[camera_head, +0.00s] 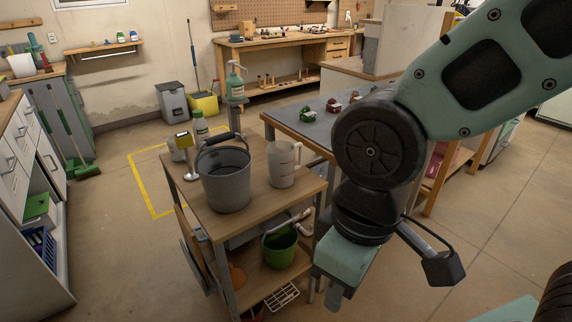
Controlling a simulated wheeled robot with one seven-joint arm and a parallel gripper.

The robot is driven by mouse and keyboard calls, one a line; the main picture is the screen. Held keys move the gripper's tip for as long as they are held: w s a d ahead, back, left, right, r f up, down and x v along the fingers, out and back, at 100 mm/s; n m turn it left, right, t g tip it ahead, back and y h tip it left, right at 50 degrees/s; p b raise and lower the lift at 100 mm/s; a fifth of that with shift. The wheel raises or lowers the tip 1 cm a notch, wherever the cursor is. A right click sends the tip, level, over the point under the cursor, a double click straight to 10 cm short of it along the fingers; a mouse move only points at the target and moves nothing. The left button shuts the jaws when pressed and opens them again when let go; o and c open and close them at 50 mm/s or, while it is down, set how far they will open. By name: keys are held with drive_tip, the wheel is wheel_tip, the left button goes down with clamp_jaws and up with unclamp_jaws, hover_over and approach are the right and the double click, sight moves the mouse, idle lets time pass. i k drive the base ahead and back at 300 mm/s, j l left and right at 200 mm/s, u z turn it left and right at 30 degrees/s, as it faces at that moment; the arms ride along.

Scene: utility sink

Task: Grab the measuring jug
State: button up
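The measuring jug (283,166) is white and stands upright on the top of a wooden cart (258,205), to the right of a grey bucket (226,180). Its handle shows near its upper right. My gripper (334,292) hangs in front of the cart's right side, lower and to the right of the jug, apart from it. Its fingers point downward and are partly hidden, so I cannot see whether they are open or shut.
A green bucket (280,246) sits on the cart's lower shelf. A grey-topped table (312,122) stands behind the jug to the right. Open floor (120,230) lies left of the cart.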

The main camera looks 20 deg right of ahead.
sight(287, 162)
drive_tip(key=i+l, duration=0.1)
drive_tip(key=l, duration=0.25)
drive_tip(key=i+l, duration=0.15)
drive_tip(key=l, duration=0.25)
drive_tip(key=i+l, duration=0.1)
drive_tip(key=l, duration=0.25)
drive_tip(key=i+l, duration=0.15)
drive_tip(key=l, duration=0.25)
drive_tip(key=l+u, duration=0.1)
drive_tip(key=u, duration=0.35)
drive_tip(key=l+u, duration=0.1)
drive_tip(key=u, duration=0.35)
drive_tip(key=l+u, duration=0.1)
drive_tip(key=u, duration=0.35)
drive_tip(key=l+u, duration=0.1)
drive_tip(key=u, duration=0.35)
